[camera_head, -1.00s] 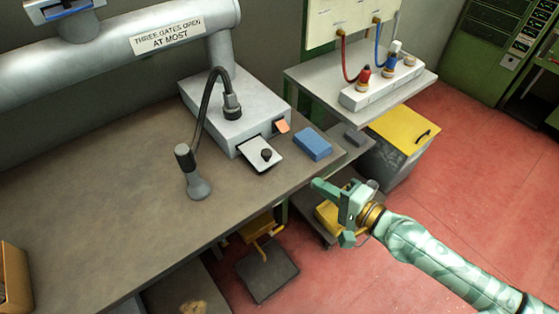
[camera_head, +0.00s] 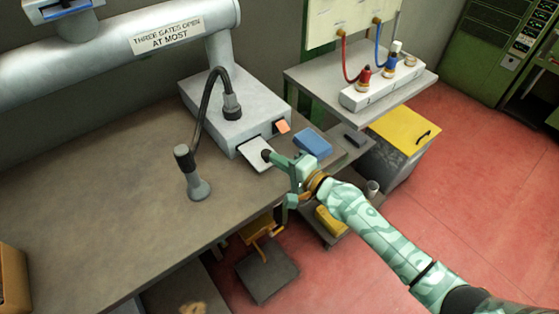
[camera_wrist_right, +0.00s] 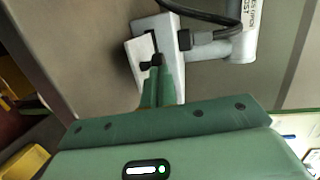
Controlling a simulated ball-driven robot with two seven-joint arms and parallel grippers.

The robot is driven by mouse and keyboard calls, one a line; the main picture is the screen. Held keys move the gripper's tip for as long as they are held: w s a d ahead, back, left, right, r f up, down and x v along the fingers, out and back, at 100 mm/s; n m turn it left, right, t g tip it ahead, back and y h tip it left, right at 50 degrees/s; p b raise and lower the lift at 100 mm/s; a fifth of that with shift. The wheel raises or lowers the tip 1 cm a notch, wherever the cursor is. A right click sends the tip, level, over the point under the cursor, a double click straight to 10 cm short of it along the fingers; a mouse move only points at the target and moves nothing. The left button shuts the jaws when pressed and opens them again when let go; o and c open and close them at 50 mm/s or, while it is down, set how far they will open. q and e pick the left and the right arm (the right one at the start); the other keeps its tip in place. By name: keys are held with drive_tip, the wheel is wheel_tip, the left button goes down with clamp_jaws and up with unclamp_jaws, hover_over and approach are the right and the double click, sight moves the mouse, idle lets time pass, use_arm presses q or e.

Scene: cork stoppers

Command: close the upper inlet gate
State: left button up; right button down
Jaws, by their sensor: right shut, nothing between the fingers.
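A pale gate plate (camera_head: 255,153) with a black knob (camera_head: 266,154) sticks out of the front of the grey box (camera_head: 222,115) on the bench. No label on it is readable, so I cannot tell if it is the upper inlet gate. My right gripper (camera_head: 272,156) is shut and empty, its fingertips at the knob and covering part of the plate. In the right wrist view, the closed fingers (camera_wrist_right: 159,87) point at the knob (camera_wrist_right: 152,60) on the plate (camera_wrist_right: 136,53); whether they touch cannot be told. My left gripper is out of view.
A hose with a grey nozzle (camera_head: 198,187) stands left of the plate. A large pipe (camera_head: 100,50) runs behind.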

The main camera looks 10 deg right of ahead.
sight(270, 151)
drive_tip(key=x, duration=0.2)
drive_tip(key=b+x, duration=0.1)
drive_tip(key=x, duration=0.2)
drive_tip(key=shift+w+d+r+b, duration=0.1)
drive_tip(key=shift+w+r+b, duration=0.15)
drive_tip(key=shift+w+b, duration=0.25)
drive_tip(key=shift+w+r, duration=0.1)
drive_tip(key=shift+w, duration=0.25)
drive_tip(key=shift+r, duration=0.3)
drive_tip(key=shift+r, duration=0.1)
